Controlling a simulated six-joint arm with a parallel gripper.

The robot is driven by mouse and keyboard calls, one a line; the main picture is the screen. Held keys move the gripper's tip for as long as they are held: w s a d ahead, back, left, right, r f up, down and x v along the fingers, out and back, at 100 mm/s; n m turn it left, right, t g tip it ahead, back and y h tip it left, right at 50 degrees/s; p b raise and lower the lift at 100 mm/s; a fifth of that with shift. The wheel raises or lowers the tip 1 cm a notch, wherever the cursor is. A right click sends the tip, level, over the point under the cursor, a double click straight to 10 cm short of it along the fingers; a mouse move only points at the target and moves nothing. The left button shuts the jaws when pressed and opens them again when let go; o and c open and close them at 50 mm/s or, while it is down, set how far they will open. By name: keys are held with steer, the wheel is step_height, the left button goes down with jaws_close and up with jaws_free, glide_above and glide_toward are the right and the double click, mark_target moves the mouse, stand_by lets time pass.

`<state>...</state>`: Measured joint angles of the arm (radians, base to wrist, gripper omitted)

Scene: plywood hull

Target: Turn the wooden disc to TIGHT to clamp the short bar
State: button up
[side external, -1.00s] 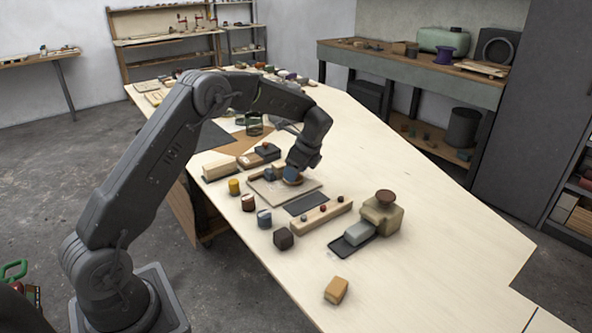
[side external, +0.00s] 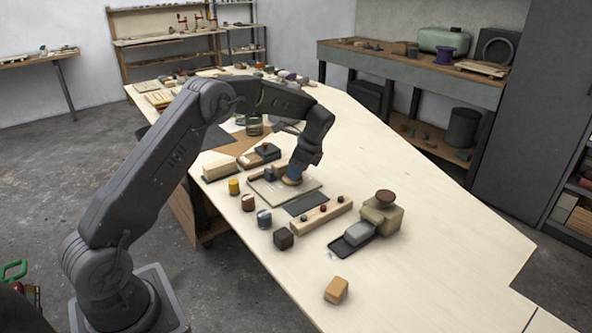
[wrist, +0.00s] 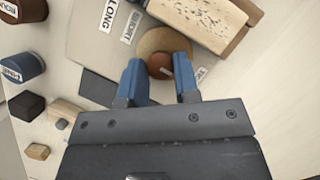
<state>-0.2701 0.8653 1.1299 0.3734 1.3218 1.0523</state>
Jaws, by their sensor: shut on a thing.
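The round wooden disc (wrist: 165,40) with a brown centre knob (wrist: 157,66) sits on a thin pale board (wrist: 90,45). A pale wooden block with a speckled face (wrist: 205,18) lies beside the disc in the wrist view. I cannot tell whether it is the short bar. Labels reading LONG (wrist: 108,14) and SHORT (wrist: 131,27) are on the board. Another label by the right finger is mostly hidden.
Yellow (side external: 234,187), red-brown (side external: 248,202), blue (side external: 264,218) and dark (side external: 283,239) pieces stand along the near side. A wooden rail with knobs (side external: 322,213) and a tan block with a brown knob (side external: 383,214) stand to the right.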

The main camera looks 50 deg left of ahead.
steer(key=o, duration=0.9)
steer(key=shift+m+t+y, duration=0.3)
steer(key=shift+m+t, duration=0.1)
steer(key=shift+m, duration=0.6)
steer(key=v, duration=1.4)
steer(key=shift+s+d+r+n+t+h, duration=0.65)
steer(key=shift+s+d+r, duration=0.9)
steer(key=shift+s, duration=1.15)
steer(key=shift+s+d+r+n+t+h, duration=0.35)
steer(key=shift+s+d+r+n+t, duration=0.95)
steer(key=shift+s, duration=1.4)
steer(key=shift+s+d+r+n+t+h, duration=0.25)
steer(key=shift+s+d+r+n+h, duration=0.35)
steer(key=shift+s+d+r, duration=1.7)
